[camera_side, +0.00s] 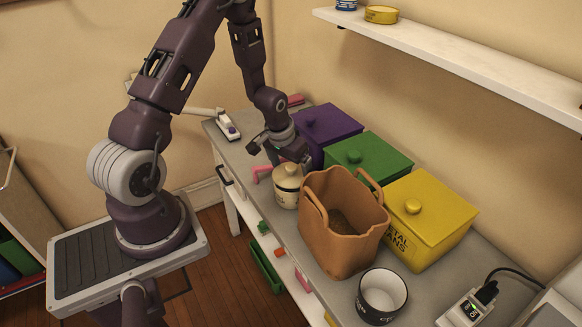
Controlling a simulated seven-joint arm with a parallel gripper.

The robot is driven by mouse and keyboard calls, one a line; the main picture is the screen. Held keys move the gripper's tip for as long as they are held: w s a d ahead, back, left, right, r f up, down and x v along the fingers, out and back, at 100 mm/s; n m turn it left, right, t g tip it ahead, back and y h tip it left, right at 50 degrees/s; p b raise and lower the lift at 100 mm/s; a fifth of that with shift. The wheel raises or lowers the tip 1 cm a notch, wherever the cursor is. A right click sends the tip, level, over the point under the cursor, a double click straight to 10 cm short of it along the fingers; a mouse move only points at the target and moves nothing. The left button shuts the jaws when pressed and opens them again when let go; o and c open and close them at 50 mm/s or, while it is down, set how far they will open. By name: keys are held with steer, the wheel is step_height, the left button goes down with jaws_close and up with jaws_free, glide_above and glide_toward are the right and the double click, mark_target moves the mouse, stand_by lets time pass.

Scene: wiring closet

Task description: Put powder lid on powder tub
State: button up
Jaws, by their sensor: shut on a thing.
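The powder tub (286,197) is a small cream pot with dark lettering, upright on the grey counter, left of the brown basket. The powder lid (288,175), cream with a small round knob, is at the tub's mouth. From this side I cannot tell whether it is fully seated. My gripper (284,163) reaches down from behind and is shut on the lid; its fingers partly hide the knob.
The brown two-handled basket (340,235) stands close to the tub's right. Purple (328,122), green (368,158) and yellow (430,215) bins line the wall. A dark mug (381,297) and power strip (466,308) sit at the front right. A wall shelf (450,60) hangs above.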

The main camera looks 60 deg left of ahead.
mark_target(290, 168)
steer(key=shift+f, duration=0.9)
steer(key=o, duration=1.4)
steer(key=shift+c, duration=0.2)
steer(key=shift+v, duration=3.95)
